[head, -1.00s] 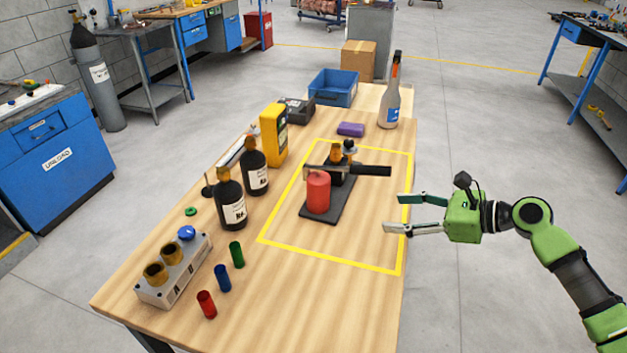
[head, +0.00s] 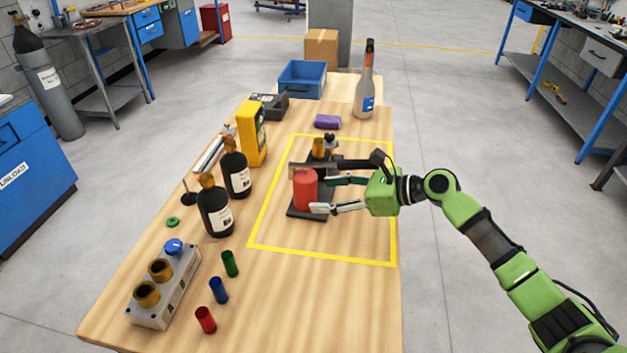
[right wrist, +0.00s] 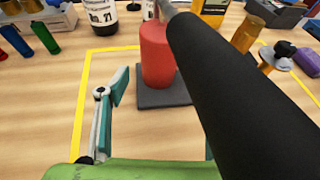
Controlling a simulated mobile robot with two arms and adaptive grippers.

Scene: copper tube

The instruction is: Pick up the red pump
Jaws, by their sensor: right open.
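The red pump (head: 305,190) is a red cylinder on a dark base plate, with a long black handle (head: 350,163) over it, inside the yellow outlined area. My right gripper (head: 321,195) is open and low at the pump's right side, its fingertips very near the red cylinder. In the right wrist view the red cylinder (right wrist: 156,58) stands ahead of the open jaws, and the black handle (right wrist: 235,85) crosses the picture and hides most of one finger. I cannot tell whether a finger touches the pump. My left gripper is out of view.
Two dark bottles (head: 215,208) and a yellow device (head: 253,135) stand left of the pump. A purple block (head: 328,121) and a spray bottle (head: 365,90) are behind it. The table's front right is clear.

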